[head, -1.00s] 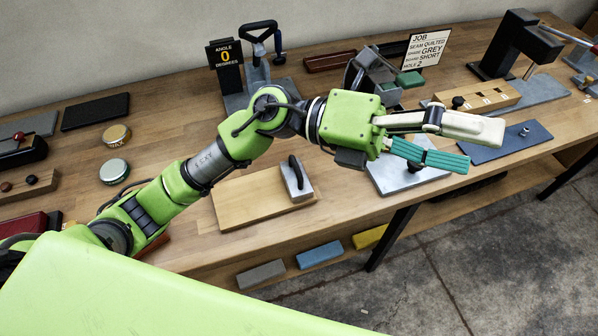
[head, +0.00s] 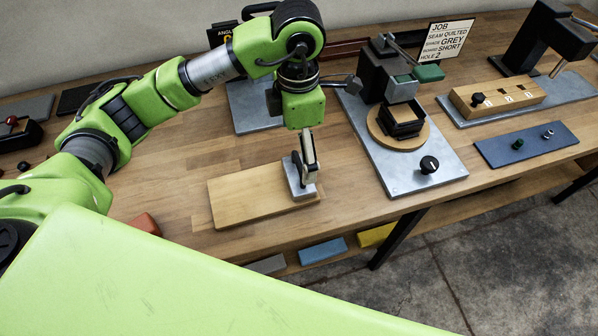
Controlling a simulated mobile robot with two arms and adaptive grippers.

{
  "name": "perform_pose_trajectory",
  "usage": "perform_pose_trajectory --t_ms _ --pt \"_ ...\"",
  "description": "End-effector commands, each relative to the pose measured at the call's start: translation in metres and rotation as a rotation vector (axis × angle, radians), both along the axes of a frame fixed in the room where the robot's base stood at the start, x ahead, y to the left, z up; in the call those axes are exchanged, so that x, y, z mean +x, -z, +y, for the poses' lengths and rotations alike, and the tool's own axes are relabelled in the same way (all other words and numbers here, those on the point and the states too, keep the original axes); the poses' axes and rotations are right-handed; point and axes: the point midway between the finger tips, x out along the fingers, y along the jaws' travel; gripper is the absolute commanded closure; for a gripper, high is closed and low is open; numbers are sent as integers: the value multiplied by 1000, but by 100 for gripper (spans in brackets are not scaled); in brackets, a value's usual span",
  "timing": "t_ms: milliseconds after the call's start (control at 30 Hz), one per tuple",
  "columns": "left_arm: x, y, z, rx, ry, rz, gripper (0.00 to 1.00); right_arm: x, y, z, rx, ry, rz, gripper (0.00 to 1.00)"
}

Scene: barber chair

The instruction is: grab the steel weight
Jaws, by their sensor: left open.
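The steel weight (head: 301,190) is a grey metal block with a black handle. It sits on the right end of a pale wooden board (head: 245,197) on the workbench. My left gripper (head: 307,172) points down right above the block, with its fingers at the handle. The fingers are open. They partly hide the handle, and I cannot tell whether they touch it. My right gripper is not in view.
A metal plate with a round wooden stand and black frame (head: 403,128) is to the right. A blue plate (head: 526,143) and a slotted wooden block (head: 495,97) lie further right. A job sign (head: 447,42) stands behind. Coloured blocks (head: 323,250) lie on the shelf below.

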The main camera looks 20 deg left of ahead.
Motion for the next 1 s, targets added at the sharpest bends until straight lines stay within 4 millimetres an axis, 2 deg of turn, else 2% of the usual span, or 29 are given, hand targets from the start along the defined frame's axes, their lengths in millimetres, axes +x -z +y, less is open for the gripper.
perform_pose_trajectory --t_ms 133,367,533,700,967,1000 --pt "-1 24 0 -1 0 3 4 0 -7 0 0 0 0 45" --pt "0 40 0 -3 -1 2 4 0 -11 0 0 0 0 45" --pt "-1 63 -1 -2 -1 6 4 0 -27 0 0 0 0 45" --pt "0 85 -1 -3 0 2 4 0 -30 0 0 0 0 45" --pt "1 89 -1 -3 1 -1 4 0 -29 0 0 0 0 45" --pt "1 89 -1 -3 1 -1 12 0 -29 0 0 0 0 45"
